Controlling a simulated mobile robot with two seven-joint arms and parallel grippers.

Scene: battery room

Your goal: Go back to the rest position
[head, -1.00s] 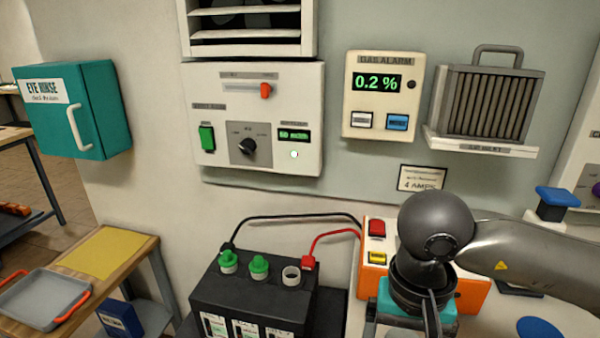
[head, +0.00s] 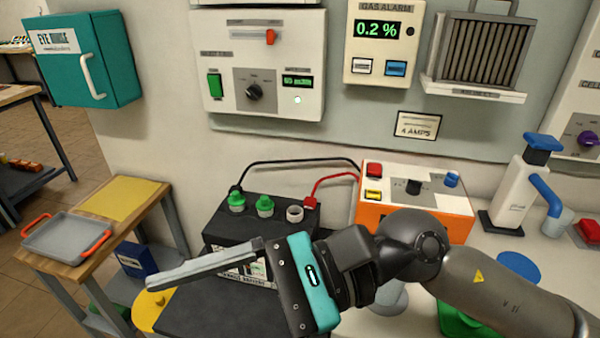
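My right arm comes in from the right, and its gripper (head: 152,284) points left, in front of the black battery (head: 222,238). The gripper has a teal band around its body. Its fingers are seen edge-on and overlap, so I cannot tell whether they are open or shut. No object shows between them. The arm hides the lower front of the battery and part of the bench. My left gripper is not in view.
The orange and white charger (head: 455,222) stands close behind my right forearm. A white pump bottle (head: 512,195) stands to its right. A grey tray (head: 65,240) is on the wooden side table (head: 150,215) at left. The wall panel (head: 300,60) is above.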

